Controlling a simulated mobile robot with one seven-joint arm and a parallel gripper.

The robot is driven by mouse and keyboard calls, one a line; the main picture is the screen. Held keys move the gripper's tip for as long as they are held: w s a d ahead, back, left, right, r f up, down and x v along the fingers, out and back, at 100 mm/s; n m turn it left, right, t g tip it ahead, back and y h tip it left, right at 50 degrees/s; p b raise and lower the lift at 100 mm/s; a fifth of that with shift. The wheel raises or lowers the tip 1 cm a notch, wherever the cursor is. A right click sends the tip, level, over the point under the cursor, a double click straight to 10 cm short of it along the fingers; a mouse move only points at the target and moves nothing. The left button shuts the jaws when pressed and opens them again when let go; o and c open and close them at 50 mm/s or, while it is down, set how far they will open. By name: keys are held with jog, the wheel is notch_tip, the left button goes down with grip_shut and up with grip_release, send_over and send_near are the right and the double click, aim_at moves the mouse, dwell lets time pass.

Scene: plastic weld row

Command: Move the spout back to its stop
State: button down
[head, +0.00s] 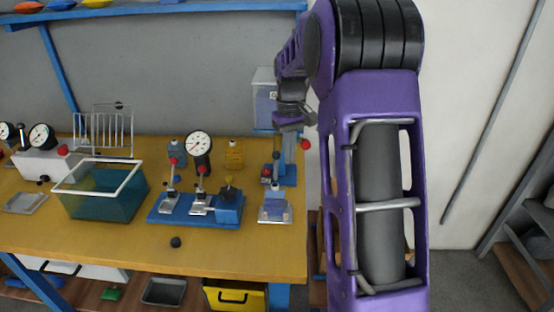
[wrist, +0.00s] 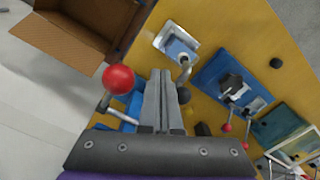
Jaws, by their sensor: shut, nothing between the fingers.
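The spout appears to be the bent grey metal tube (wrist: 186,70) just right of my fingertips in the wrist view; a dark ball sits below it. My gripper (wrist: 160,74) is shut with nothing between its fingers. Its tips are close beside the tube; I cannot tell whether they touch it. In the head view my gripper (head: 290,128) is in front of the dispenser with the clear tank (head: 264,88), at the table's right end, and hides part of it. The spout and its stop cannot be made out there.
A red ball (wrist: 118,80) on a lever stands left of my fingers. A small metal plate with a blue block (head: 275,207) lies in front of the dispenser. A blue clamp fixture (head: 180,213) stands to its left, then a teal bin (head: 102,200). The table's right edge is close.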

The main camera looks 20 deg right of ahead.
aim_at(274, 153)
dwell(0.3)
jog(key=shift+w+a+p, duration=0.3)
jog(key=shift+a+p, duration=0.05)
jog(key=shift+a, duration=0.55)
jog(key=shift+w+a, duration=0.1)
jog(key=shift+a, duration=0.1)
jog(key=shift+a+p, duration=0.15)
jog(key=shift+p, duration=0.2)
jog(key=shift+w+a, duration=0.15)
jog(key=shift+a, duration=0.1)
jog(key=shift+w+a+p, duration=0.15)
jog(key=shift+a+p, duration=0.2)
